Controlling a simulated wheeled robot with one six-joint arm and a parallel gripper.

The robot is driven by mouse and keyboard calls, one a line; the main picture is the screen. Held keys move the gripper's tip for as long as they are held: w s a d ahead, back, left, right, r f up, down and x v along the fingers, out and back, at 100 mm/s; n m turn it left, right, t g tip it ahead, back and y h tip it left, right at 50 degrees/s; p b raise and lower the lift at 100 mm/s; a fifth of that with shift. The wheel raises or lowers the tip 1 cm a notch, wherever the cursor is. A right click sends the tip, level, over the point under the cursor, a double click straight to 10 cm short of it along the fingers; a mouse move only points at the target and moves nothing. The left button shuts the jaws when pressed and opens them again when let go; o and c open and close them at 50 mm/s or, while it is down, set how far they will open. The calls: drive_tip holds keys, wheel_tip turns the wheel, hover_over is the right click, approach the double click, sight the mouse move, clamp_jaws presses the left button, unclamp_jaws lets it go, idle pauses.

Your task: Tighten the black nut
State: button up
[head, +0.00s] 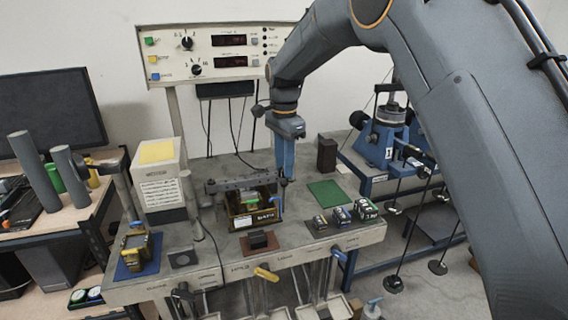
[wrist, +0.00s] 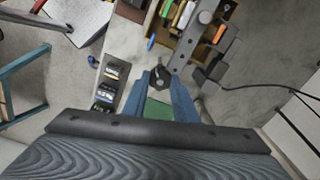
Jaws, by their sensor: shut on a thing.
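The black nut (wrist: 159,73) shows in the wrist view as a small dark piece between my fingertips, by the end of a grey metal bar (wrist: 190,38). In the head view the bar (head: 236,184) lies across the top of a yellow-and-black box (head: 241,217) on the bench. My gripper (head: 286,178) points down at the bar's right end, and its blue fingers (wrist: 160,80) are shut on the nut. The fingers hide most of the nut in the head view, so its seating and thread cannot be seen.
A green mat (head: 328,193) lies right of the gripper. Several small labelled blocks (head: 342,215) stand along the front edge. A dark block (head: 327,153) stands behind. A white box with a yellow top (head: 158,165) is at left. A blue machine (head: 385,145) stands at right.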

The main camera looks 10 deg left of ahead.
drive_tip(key=shift+w+r, duration=0.1)
drive_tip(key=shift+r, duration=0.05)
idle(0.3)
drive_tip(key=o, duration=1)
drive_tip(key=shift+d, duration=0.1)
drive_tip(key=shift+o, duration=0.2)
wheel_tip(320, 180, up, 8)
drive_tip(key=b, duration=0.2)
drive_tip(key=shift+b, duration=0.4)
